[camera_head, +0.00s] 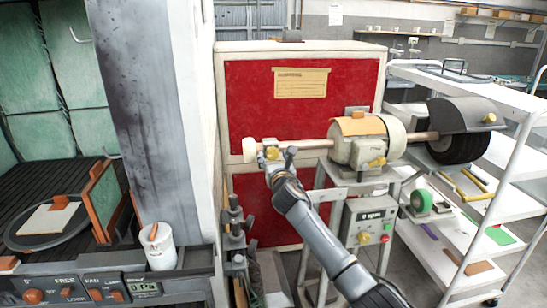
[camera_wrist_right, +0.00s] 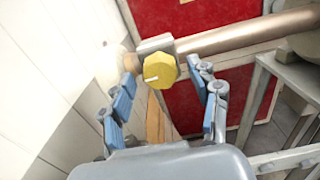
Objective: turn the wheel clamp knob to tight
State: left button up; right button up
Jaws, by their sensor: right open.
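The yellow wheel clamp knob (camera_wrist_right: 160,71) sits on a pale block at the left end of the buffer's shaft (camera_wrist_right: 258,37). Its white mark points left and slightly down in the right wrist view. In the head view the knob (camera_head: 272,153) shows small beside my right gripper (camera_head: 277,158). In the wrist view the right gripper (camera_wrist_right: 167,82) is open, one blue-padded finger on each side of the knob, with visible gaps. The buffer motor (camera_head: 358,148) stands on a grey stand. My left gripper is not in view.
A red-panelled cabinet (camera_head: 250,98) stands behind the shaft. A pale wall or post (camera_head: 207,150) rises close on the left. A white shelf cart (camera_head: 450,270) with several small items is at the right. A dark wheel under a guard (camera_head: 460,115) is at the shaft's right end.

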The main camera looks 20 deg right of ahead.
jog(key=shift+w, duration=0.2)
jog(key=c, duration=1.2)
jog(key=shift+o, duration=0.2)
